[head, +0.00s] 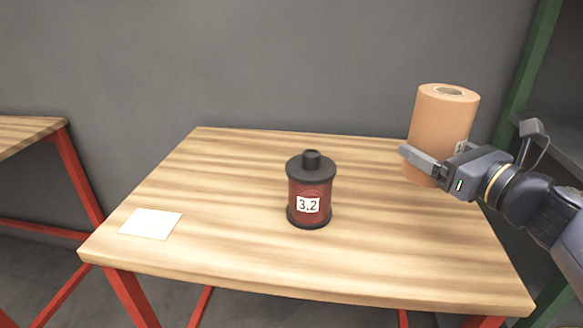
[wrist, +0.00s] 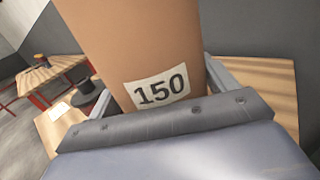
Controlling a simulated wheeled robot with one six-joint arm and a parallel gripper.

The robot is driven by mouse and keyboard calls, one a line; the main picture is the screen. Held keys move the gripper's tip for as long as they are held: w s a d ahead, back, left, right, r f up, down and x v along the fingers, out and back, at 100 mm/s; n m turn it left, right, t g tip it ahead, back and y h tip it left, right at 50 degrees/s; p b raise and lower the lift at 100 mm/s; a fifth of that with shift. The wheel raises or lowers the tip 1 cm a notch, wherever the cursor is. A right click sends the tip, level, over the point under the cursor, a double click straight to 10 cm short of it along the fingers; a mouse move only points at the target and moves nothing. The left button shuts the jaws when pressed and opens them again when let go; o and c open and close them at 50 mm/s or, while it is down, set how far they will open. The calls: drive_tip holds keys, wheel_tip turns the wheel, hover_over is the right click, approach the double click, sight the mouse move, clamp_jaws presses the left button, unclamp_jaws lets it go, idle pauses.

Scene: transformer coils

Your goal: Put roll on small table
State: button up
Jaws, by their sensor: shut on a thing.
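The roll (head: 444,115) is an orange-tan upright cylinder with a pale core ring on top, at the right of the head view. My gripper (head: 428,164) is shut around its lower part. In the wrist view the roll (wrist: 130,45) fills the upper middle and bears a white label reading 150. The small table (head: 220,235) has a striped wooden top and red legs. The roll is over the right side of its top. I cannot tell for sure whether its base is touching the wood; the gripper partly hides the lower part.
A dark red and black coil (head: 310,190) labelled 3.2 stands mid-table. A white paper (head: 150,223) lies at the left front. Another wooden table (head: 28,132) is at far left. A green post (head: 515,85) rises at the right. The table's back left is clear.

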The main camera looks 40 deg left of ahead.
drive_tip(key=shift+w+a+r, duration=0.1)
drive_tip(key=shift+w+a, duration=0.05)
drive_tip(key=shift+a, duration=0.2)
wheel_tip(320, 180, down, 10)
drive_tip(key=b, duration=0.5)
drive_tip(key=shift+f, duration=0.25)
drive_tip(key=o, duration=1.4)
drive_tip(key=shift+r, duration=0.1)
drive_tip(key=shift+d+r, duration=0.15)
drive_tip(key=shift+d, duration=0.1)
drive_tip(key=p+v, duration=0.3)
drive_tip(key=v, duration=0.8)
drive_tip(key=shift+s+d, duration=0.25)
drive_tip(key=shift+d, duration=0.05)
